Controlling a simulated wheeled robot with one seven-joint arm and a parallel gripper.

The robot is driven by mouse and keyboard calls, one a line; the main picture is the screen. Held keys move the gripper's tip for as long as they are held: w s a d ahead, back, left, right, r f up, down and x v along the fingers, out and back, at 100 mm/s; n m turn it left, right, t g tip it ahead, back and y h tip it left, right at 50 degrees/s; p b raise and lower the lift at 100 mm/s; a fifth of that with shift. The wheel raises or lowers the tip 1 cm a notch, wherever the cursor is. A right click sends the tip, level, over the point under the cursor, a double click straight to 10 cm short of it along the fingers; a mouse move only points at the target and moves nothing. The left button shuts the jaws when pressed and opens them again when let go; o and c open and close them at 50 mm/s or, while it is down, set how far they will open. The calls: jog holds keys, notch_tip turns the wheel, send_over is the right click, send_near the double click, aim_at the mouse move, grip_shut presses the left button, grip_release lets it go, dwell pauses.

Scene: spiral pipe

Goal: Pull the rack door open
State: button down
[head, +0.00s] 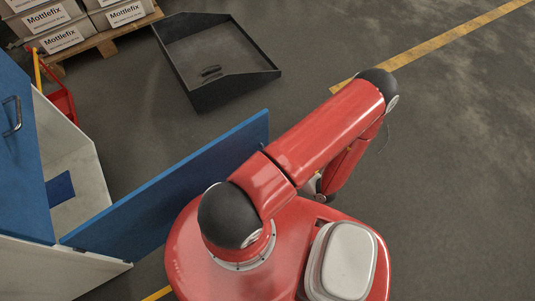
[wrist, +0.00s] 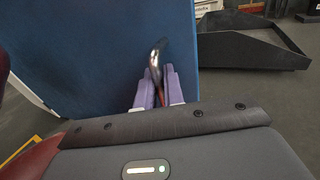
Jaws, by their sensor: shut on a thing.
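The blue rack door (head: 170,197) stands swung well out from the pale rack (head: 75,160), and the rack's inside shows behind it. In the wrist view the blue door (wrist: 85,50) fills the upper left. Its metal handle (wrist: 156,52) sits between the purple fingers of my gripper (wrist: 154,85). My gripper is shut on this handle. In the head view the handle and my fingers are hidden behind my red arm.
A second blue door (head: 20,150) with a metal handle is at the left edge. A dark open tray (head: 215,65) lies on the floor beyond the door. Boxes (head: 60,30) on a pallet stand at the back left. The floor at the right is clear.

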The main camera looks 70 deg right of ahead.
jog(key=c, duration=1.6)
grip_release()
jog(key=v, duration=0.7)
jog(key=shift+s+a+b, duration=0.1)
jog(key=shift+s+b, duration=0.25)
jog(key=shift+s, duration=0.1)
